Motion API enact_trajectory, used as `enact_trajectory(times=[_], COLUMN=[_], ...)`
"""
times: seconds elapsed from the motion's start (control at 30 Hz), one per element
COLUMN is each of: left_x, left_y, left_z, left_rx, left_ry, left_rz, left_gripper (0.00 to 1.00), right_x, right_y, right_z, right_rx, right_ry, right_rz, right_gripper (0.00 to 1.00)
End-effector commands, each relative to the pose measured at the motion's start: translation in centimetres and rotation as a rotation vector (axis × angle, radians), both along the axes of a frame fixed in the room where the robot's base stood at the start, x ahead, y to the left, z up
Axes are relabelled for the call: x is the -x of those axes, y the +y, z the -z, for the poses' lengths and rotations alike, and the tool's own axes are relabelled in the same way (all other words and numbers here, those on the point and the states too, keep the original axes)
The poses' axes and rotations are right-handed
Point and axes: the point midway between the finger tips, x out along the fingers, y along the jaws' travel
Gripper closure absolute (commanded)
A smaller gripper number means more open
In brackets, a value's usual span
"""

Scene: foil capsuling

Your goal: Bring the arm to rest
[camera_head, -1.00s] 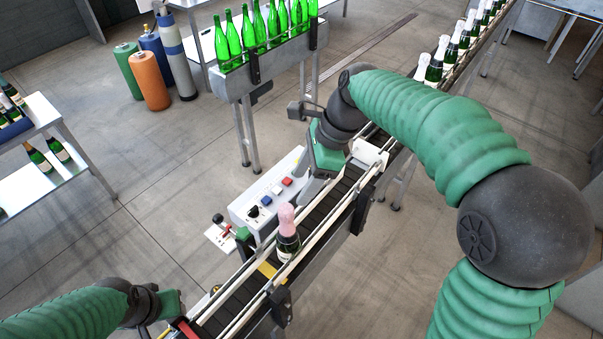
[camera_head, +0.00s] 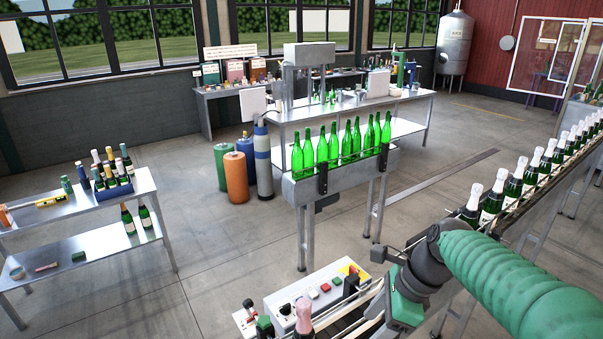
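My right arm comes in from the lower right in its green ribbed sleeve, and its dark wrist hangs over the conveyor (camera_head: 345,326). My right gripper (camera_head: 378,328) points down at the bottom edge of the view. Its fingertips are not clear enough to show whether it is open or shut. My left arm and gripper are out of view. A bottle with a pink foil top (camera_head: 304,318) stands on the conveyor, left of my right gripper and apart from it. Its lower part is cut off by the frame.
A control box (camera_head: 318,289) with coloured buttons stands beside the conveyor. Green bottles (camera_head: 341,143) line a raised rail behind it. Foil-topped bottles (camera_head: 512,187) line another conveyor at right. A shelf table (camera_head: 85,205) stands at left, gas cylinders (camera_head: 237,176) behind. Open floor lies between.

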Motion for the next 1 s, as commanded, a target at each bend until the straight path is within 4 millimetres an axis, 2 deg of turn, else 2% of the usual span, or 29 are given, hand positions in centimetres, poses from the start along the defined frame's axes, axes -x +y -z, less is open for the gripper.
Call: enact_trajectory(times=[0.03,0.17,0.33,0.47,0.67,0.8,0.9,1.0], left_x=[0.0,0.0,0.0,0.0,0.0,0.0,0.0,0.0], left_y=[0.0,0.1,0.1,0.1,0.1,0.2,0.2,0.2], left_z=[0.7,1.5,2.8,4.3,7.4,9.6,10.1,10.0], left_rx=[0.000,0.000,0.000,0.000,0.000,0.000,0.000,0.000], left_ry=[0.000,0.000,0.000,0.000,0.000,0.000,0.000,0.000], left_rz=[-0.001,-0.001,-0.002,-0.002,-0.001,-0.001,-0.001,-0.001], left_gripper=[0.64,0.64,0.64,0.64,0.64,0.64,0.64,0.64], right_x=[0.4,1.1,2.3,3.9,7.7,11.2,12.7,13.1], right_y=[0.1,-0.2,-1.6,-2.7,-4.3,-4.9,-5.0,-5.0], right_z=[1.3,3.8,7.9,11.9,19.6,24.8,26.4,26.6], right_rx=[0.019,0.071,0.148,0.229,0.381,0.484,0.524,0.537], right_ry=[-0.015,-0.065,-0.139,-0.208,-0.328,-0.410,-0.447,-0.459], right_rz=[-0.041,-0.153,-0.341,-0.549,-1.024,-1.448,-1.642,-1.709], right_gripper=[0.41,0.41,0.41,0.41,0.41,0.41,0.41,0.41])
